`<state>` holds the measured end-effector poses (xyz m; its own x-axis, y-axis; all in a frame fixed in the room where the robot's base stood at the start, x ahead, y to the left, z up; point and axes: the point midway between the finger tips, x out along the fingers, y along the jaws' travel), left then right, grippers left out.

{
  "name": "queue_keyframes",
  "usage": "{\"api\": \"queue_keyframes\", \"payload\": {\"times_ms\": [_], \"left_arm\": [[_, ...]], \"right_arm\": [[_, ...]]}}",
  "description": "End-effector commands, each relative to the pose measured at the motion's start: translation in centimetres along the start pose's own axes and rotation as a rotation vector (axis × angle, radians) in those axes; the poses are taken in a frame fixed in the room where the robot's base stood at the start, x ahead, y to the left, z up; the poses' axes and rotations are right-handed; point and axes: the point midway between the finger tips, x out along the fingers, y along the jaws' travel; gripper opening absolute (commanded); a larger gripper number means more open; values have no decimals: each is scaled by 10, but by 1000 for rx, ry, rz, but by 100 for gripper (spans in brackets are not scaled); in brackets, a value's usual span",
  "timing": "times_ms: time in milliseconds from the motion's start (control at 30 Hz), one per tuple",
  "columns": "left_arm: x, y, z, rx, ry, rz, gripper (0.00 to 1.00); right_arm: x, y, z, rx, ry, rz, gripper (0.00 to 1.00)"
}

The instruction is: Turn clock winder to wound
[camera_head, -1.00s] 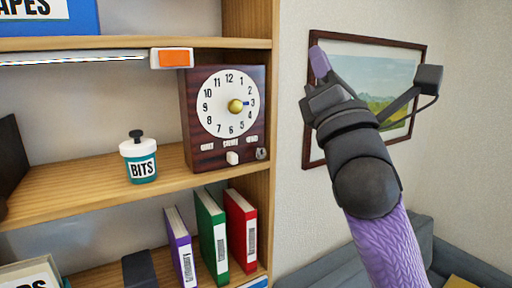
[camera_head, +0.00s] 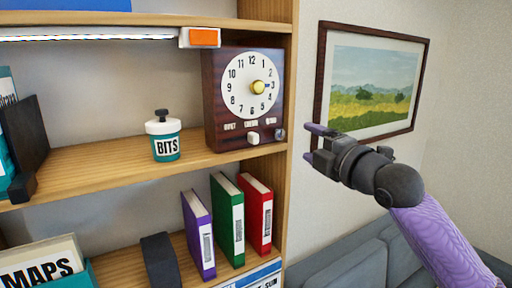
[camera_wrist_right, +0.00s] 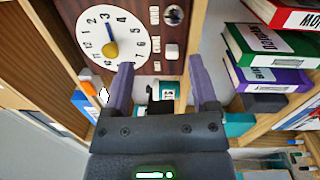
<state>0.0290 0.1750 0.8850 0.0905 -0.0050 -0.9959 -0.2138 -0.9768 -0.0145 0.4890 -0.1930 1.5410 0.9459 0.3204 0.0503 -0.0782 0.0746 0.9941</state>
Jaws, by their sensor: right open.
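The clock (camera_head: 214,90) is a dark wooden box on the middle shelf, at its right end. Its white dial (camera_head: 238,95) has a gold centre knob (camera_head: 257,87) and a blue pointer towards 3. Below are several small labels, a white knob (camera_head: 253,138) under the middle one and a round metal piece (camera_head: 280,134) at the lower right corner. I cannot tell which part is the winder. My right gripper (camera_head: 311,143) is open and empty, right of the clock and apart from it. In the right wrist view its purple fingers (camera_wrist_right: 158,80) point towards the clock (camera_wrist_right: 142,62). My left gripper is out of view.
A BITS jar (camera_head: 165,140) stands left of the clock. Purple, green and red binders (camera_head: 258,215) stand on the shelf below. The shelf's upright side (camera_head: 290,100) lies between clock and gripper. An orange-ended light bar (camera_head: 200,38) hangs above; a framed picture (camera_head: 370,80) is on the wall.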

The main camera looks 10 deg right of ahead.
Motion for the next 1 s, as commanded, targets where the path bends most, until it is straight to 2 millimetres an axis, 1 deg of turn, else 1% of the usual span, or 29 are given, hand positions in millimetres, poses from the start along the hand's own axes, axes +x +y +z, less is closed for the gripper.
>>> {"api": "queue_keyframes", "payload": {"times_ms": [33, 67, 133, 167, 300, 400, 533, 700, 933, 967, 1000], "left_arm": [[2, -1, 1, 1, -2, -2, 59], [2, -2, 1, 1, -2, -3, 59], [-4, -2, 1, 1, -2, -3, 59], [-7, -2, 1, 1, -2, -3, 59], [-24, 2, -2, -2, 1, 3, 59], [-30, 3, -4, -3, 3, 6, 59], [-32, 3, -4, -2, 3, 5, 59], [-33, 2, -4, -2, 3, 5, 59], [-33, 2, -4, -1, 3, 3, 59], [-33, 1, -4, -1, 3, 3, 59], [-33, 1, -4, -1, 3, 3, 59]], "right_arm": [[-2, -10, 5, 50, 9, -32, 75], [-2, -12, 6, 76, 15, -44, 75], [5, -12, 6, 102, 23, -53, 75], [10, -11, 6, 104, 23, -54, 75], [46, -9, 4, 103, 25, -52, 75], [68, -10, 3, 100, 25, -49, 75], [86, -14, 2, 97, 25, -50, 75], [95, -16, 2, 93, 25, -49, 75], [96, -17, 2, 92, 24, -49, 75], [96, -17, 2, 92, 24, -49, 71], [96, -17, 2, 92, 24, -49, 62]]}}
